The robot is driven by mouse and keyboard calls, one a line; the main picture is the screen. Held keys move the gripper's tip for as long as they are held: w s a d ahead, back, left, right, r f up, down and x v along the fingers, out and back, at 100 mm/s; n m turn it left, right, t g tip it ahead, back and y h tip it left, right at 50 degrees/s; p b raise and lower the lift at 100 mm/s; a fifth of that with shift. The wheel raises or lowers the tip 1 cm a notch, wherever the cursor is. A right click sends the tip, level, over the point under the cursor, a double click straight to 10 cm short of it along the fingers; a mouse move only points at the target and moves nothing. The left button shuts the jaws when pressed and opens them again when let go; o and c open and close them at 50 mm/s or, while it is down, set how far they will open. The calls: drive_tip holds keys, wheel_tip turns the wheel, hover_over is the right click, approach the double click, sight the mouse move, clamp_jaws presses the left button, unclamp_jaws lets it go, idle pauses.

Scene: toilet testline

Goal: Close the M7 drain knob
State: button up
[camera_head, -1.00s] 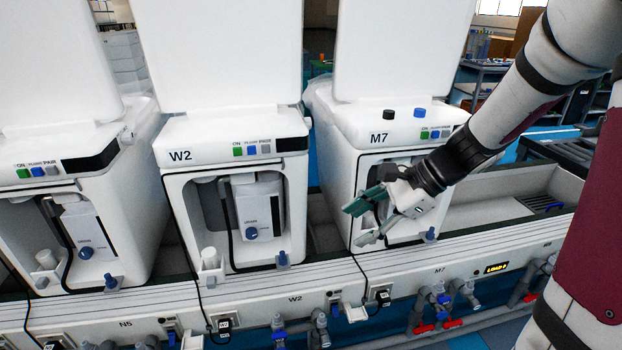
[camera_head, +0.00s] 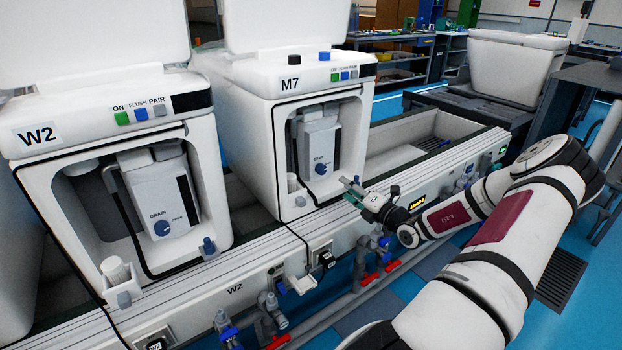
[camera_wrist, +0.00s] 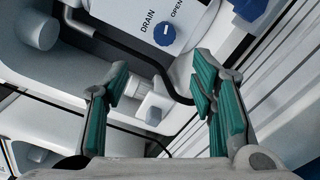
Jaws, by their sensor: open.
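My gripper (camera_head: 351,191) is open and empty, in front of and below the bay's right side. In the wrist view its green-padded fingers (camera_wrist: 160,72) are spread below the knob, apart from it.
A black hose (camera_wrist: 115,42) runs beside the box. A white cylinder fitting (camera_wrist: 138,88) and a blue fitting (camera_wrist: 250,9) are near the fingers. The W2 machine (camera_head: 95,120) stands to the left. A ledge with pipes and red-handled valves (camera_head: 370,278) runs below.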

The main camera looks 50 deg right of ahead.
sight(323, 171)
drive_tip(key=shift+m, duration=0.3)
drive_tip(key=b+x, duration=0.1)
drive_tip(key=x, duration=0.3)
drive_tip(key=b+x, duration=0.1)
drive_tip(key=x, duration=0.4)
drive_tip(key=b+x, duration=0.2)
drive_tip(key=x, duration=0.2)
drive_tip(key=shift+w+d+f, duration=0.2)
drive_tip(key=shift+d+f, duration=0.05)
drive_tip(key=shift+d, duration=0.25)
drive_tip(key=c, duration=1.1)
